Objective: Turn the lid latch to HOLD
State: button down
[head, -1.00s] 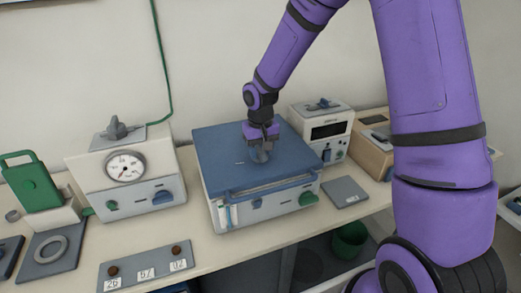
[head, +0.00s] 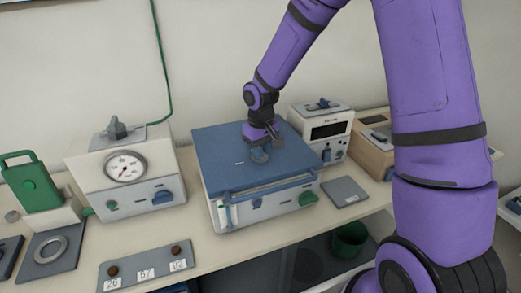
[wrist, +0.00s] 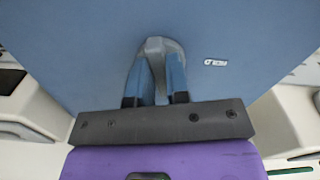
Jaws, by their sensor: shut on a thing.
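The lid latch (wrist: 154,46) is a grey knob on the flat blue lid (wrist: 70,40) of the middle furnace. In the wrist view my gripper (wrist: 157,80) has its two fingers closed on either side of the latch. A small white label reading HOLD (wrist: 215,62) lies on the lid to the right of the latch, apart from it. In the head view my gripper (head: 266,143) reaches down to the latch's round base (head: 260,156) on the blue lid (head: 220,150). The fingers hide part of the latch, so its exact pointing is hard to tell.
A furnace with a dial (head: 125,168) stands to the left, and a white unit with a dark display (head: 328,130) to the right. A plate with numbered tags (head: 147,267) lies in front. A grey pad (head: 344,191) lies right of the middle furnace.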

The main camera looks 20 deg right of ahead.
jog(key=n, duration=0.7)
jog(key=shift+w+d, duration=0.15)
jog(key=n, duration=0.4)
jog(key=shift+w+n, duration=0.15)
jog(key=shift+n, duration=1.65)
jog(key=c, duration=1.1)
grip_release()
notch_tip(320, 180, up, 11)
